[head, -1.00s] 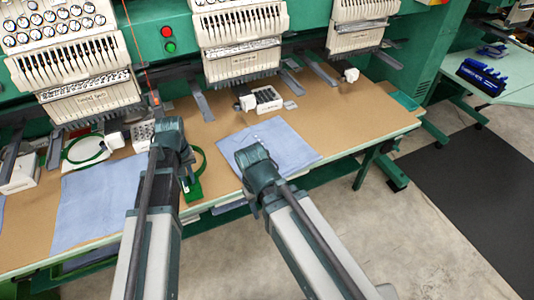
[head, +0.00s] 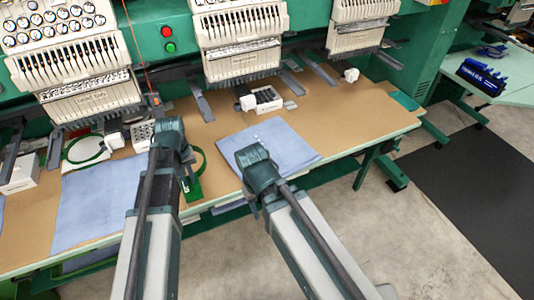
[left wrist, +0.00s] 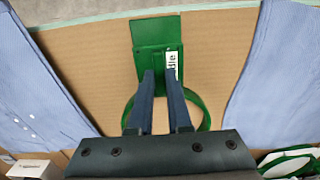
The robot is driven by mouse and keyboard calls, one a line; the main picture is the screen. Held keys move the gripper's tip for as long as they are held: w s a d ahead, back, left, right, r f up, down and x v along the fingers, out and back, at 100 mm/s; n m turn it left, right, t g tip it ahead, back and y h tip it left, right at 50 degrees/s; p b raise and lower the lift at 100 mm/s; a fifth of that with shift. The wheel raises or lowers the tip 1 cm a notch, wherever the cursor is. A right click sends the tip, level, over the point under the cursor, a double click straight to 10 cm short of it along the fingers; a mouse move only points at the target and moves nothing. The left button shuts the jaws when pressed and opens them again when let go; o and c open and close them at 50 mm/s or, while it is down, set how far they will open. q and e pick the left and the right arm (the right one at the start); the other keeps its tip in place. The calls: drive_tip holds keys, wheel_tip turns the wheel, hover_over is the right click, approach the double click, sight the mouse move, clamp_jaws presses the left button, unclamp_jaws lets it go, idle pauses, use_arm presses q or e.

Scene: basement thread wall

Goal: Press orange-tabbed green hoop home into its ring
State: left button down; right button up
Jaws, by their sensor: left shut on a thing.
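A green hoop with a flat green plate (left wrist: 153,35) and a white label reading "ddle" lies over the tan tabletop in the left wrist view. My left gripper (left wrist: 160,75) is shut on its plate end, and the hoop's round band shows behind the fingers. In the head view the held hoop (head: 198,165) is partly hidden by my left arm. I see no orange tab on it. Another green ring (head: 84,150) with white inside lies at the left, under the left machine head. My right arm ends over blue cloth; its fingers are hidden.
Blue cloths (head: 98,205) and (head: 278,147) lie on the tan table (head: 340,118) to both sides of the held hoop. Embroidery machine heads (head: 238,35) and grey arms overhang the back. A white box with dark compartments (head: 262,99) stands at the back.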

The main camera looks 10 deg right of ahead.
use_arm(q)
drive_tip(key=shift+r, duration=0.1)
wheel_tip(320, 180, up, 4)
drive_tip(key=p, duration=0.4)
idle(0.4)
